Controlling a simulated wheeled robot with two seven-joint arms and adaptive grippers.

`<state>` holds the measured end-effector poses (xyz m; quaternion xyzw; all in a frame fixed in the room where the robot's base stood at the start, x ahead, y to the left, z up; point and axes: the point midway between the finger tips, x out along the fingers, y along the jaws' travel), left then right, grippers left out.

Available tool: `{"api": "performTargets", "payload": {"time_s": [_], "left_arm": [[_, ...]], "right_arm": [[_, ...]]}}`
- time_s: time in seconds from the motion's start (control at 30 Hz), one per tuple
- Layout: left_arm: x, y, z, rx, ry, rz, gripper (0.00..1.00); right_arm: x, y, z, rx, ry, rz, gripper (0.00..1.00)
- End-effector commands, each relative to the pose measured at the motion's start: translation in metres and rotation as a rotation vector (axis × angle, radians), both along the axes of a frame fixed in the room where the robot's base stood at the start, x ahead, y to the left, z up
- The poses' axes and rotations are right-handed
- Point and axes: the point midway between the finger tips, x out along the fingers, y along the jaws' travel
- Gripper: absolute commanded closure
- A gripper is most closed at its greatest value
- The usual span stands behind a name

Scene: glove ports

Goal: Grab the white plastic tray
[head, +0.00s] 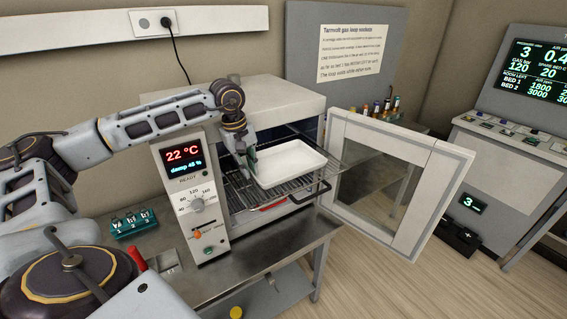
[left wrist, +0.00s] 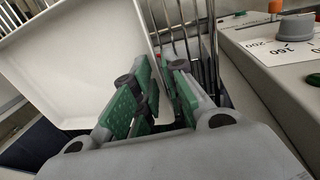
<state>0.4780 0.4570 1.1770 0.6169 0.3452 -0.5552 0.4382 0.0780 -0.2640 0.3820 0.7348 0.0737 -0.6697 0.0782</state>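The white plastic tray (head: 291,165) sits level on a wire rack (head: 262,192) at the open front of the oven-like cabinet. My left gripper (head: 250,160) points down at the tray's left edge. In the left wrist view the tray (left wrist: 75,60) fills the left side, and its near rim runs toward the gap between my green-padded fingers (left wrist: 158,85). The fingers are apart, with a narrow gap. Whether the rim lies fully between them is hidden by the left finger. My right gripper is not in view.
The cabinet's control panel (head: 190,190) stands close left of my gripper. Its glass door (head: 388,180) is swung open on the right. A green block (head: 134,223) lies on the metal bench (head: 270,252). A console (head: 515,150) stands far right.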

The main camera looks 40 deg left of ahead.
Motion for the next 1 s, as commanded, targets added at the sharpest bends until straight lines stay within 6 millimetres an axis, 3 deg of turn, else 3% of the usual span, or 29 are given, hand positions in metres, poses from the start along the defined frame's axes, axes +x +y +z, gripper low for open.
{"api": "performTargets", "payload": {"time_s": [0.57,0.7,1.0], "left_arm": [[0.0008,-0.0002,-0.0061,0.001,-0.001,0.000,0.87],[0.0008,-0.0002,-0.0061,0.001,-0.001,0.000,1.00],[0.0011,-0.0002,-0.0057,0.000,-0.002,0.000,1.00]], "right_arm": [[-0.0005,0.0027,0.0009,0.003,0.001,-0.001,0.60],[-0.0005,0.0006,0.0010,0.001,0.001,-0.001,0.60],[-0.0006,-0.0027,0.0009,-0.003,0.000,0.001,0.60]]}}
